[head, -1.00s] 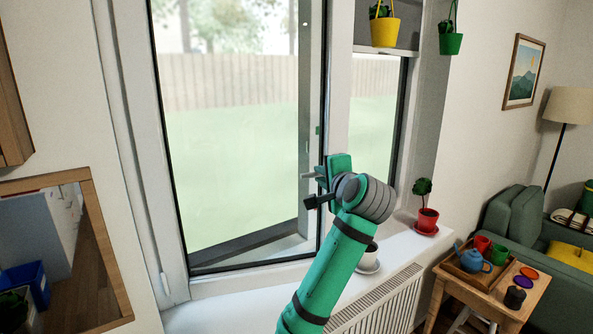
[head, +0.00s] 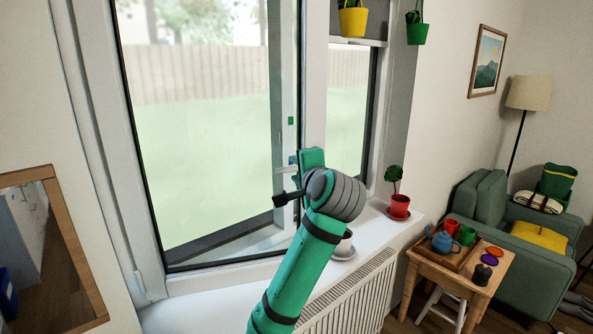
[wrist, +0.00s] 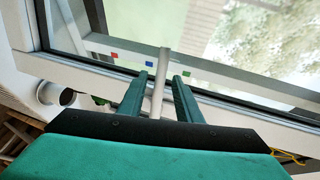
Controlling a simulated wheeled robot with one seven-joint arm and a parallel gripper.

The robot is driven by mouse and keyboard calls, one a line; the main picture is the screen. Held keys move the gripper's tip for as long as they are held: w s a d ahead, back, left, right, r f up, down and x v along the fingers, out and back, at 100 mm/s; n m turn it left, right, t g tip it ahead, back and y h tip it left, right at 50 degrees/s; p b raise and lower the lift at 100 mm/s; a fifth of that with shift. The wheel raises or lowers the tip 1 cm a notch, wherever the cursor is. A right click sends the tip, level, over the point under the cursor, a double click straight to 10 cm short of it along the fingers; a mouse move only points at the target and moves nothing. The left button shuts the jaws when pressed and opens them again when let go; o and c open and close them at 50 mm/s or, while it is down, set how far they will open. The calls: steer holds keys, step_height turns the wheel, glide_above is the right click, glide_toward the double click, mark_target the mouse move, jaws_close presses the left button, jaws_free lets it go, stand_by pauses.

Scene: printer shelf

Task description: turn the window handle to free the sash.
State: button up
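The window handle (wrist: 159,82) is a pale, slim lever, seen in the wrist view lying lengthwise between my gripper's two green fingers. My gripper (wrist: 160,76) is open around it, with a gap showing on each side. In the head view my gripper (head: 285,183) is at the right upright of the large window sash (head: 285,90), and my arm and wrist hide much of the handle there. A green mark (head: 291,120) shows on the sash upright above my gripper. The wrist view shows a red mark (wrist: 114,56), a blue mark and a green mark along the frame.
A white cup on a saucer (head: 343,252) stands on the sill close behind my forearm. A red plant pot (head: 399,205) stands farther right on the sill. A radiator (head: 345,297) is below. A wooden table (head: 433,264) with a tea set is at right.

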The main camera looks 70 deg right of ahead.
steer(key=v, duration=1)
steer(key=shift+s+a, duration=0.25)
steer(key=shift+a, duration=0.05)
